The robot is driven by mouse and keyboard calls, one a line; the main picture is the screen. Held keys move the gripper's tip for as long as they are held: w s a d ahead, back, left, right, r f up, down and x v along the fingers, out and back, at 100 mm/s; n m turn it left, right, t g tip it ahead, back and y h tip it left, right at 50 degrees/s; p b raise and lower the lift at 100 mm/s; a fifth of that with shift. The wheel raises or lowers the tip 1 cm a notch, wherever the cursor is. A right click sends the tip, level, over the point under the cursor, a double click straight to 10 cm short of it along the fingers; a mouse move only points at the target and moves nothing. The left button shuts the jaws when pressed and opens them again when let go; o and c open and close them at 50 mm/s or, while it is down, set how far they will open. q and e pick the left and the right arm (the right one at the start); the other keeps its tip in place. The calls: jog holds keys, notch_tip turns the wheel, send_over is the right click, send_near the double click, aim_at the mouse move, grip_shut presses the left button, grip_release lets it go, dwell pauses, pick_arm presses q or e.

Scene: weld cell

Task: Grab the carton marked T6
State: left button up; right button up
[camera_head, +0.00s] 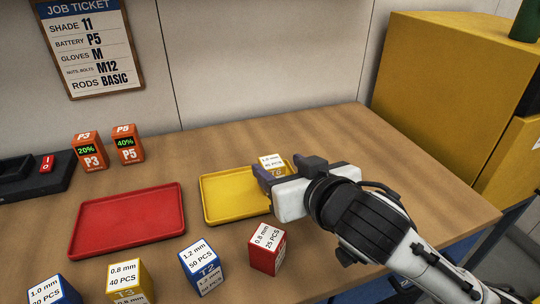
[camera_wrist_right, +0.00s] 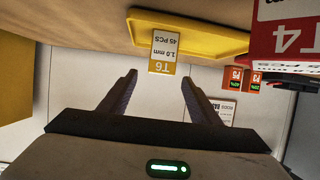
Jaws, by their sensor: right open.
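The T6 carton is yellow with a white label reading 1.0 mm, 45 PCS. In the head view its top (camera_head: 271,161) shows behind my right gripper (camera_head: 278,171), which hides much of it. The T6 carton (camera_wrist_right: 164,50) shows upside down in the right wrist view, just beyond and between the fingertips of my right gripper (camera_wrist_right: 159,76). The jaws are open, with nothing held. My left gripper is out of view.
A red carton (camera_head: 267,250), the blue T2 carton (camera_head: 202,268) and a yellow carton (camera_head: 128,281) stand at the front. A red tray (camera_head: 128,222) lies left. Batteries P3 (camera_head: 90,151) and P5 (camera_head: 128,144) stand behind it. The table (camera_head: 345,130) is clear at back right.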

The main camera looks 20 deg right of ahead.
aim_at(272, 164)
jog(key=shift+s+a, duration=0.15)
jog(key=shift+a, duration=0.05)
jog(key=x, duration=0.3)
jog(key=shift+w+f, duration=0.2)
jog(key=shift+w, duration=0.1)
jog(key=shift+d+f+x, duration=0.1)
jog(key=shift+d+x, duration=0.05)
jog(key=shift+x, duration=1.4)
jog(key=shift+d+f+x, duration=0.1)
jog(key=shift+x, duration=1.45)
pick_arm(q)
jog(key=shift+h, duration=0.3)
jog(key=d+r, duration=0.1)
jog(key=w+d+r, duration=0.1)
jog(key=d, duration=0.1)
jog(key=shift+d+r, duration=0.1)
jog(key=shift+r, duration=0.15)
pick_arm(e)
jog(key=shift+s+d, duration=0.1)
jog(key=c, duration=1.2)
